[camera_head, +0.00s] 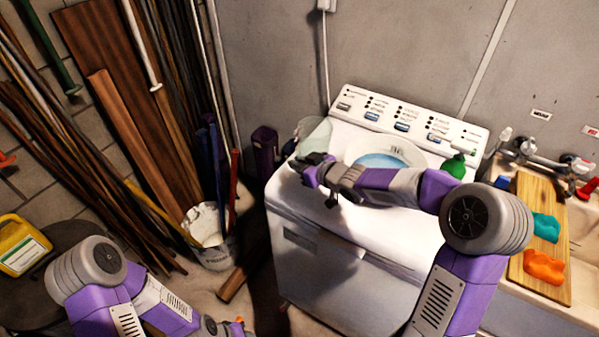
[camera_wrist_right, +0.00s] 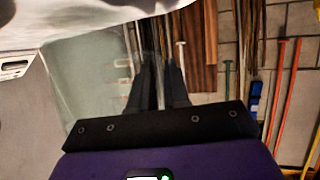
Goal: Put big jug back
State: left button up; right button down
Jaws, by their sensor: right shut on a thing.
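A clear, pale green jug (camera_head: 315,133) stands out at the back left corner of the white washing machine's top (camera_head: 330,225). In the right wrist view the see-through jug (camera_wrist_right: 98,85) fills the area left of the fingers. My right gripper (camera_head: 308,168) reaches across the machine's top from the right. Its fingers (camera_wrist_right: 160,92) are shut on the jug's edge or handle; I cannot tell which part. Whether the jug touches the top is unclear. My left forearm shows at the bottom left of the head view; its gripper is out of frame.
A yellow jug (camera_head: 20,245), a bucket (camera_head: 210,250) and leaning planks (camera_head: 130,130) stand left.

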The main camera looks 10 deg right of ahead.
notch_tip(320, 180, down, 2)
jog(key=shift+w+f+b, duration=0.1)
jog(key=shift+f+b, duration=0.05)
jog(key=shift+b, duration=0.2)
pick_arm(q)
jog(key=shift+w+f, duration=0.1)
jog(key=shift+f, duration=0.5)
pick_arm(e)
jog(key=c, duration=1.6)
grip_release()
jog(key=shift+f, duration=0.1)
jog(key=o, duration=0.5)
pick_arm(q)
jog(key=shift+f, duration=0.1)
